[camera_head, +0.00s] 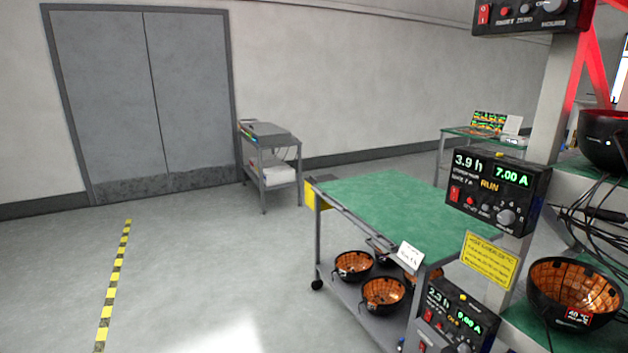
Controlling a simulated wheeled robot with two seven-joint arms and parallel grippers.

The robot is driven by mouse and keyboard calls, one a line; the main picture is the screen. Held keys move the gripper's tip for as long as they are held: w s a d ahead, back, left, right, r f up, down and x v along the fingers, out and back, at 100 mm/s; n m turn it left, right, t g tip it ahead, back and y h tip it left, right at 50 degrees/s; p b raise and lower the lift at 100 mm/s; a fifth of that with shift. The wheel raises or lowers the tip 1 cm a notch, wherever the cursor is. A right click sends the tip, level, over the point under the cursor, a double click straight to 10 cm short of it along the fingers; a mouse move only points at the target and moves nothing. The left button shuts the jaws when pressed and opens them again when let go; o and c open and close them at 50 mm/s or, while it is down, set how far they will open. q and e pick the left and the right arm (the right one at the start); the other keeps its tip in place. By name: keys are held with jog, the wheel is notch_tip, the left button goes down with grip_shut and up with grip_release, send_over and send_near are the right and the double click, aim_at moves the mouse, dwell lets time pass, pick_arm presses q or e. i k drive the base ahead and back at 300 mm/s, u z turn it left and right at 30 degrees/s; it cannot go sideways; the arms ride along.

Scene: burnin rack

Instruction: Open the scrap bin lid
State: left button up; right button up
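I do not see a scrap bin or its lid in the head view. Neither of my grippers shows in this view, so I cannot see whether they are open or shut.
A cart with a green top (400,205) stands at centre right, black-and-orange bowls (384,294) on its lower shelf. The rack with a control box (497,190) fills the right side. A grey trolley (268,150) stands by the double door (150,100). The left floor is clear.

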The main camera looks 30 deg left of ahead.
aim_at(313, 181)
jog(key=u, duration=0.7)
jog(key=i, duration=0.75)
jog(key=u, duration=1.15)
jog(key=i, duration=2.15)
jog(key=z, duration=1.5)
jog(key=i, duration=0.75)
jog(key=z, duration=0.8)
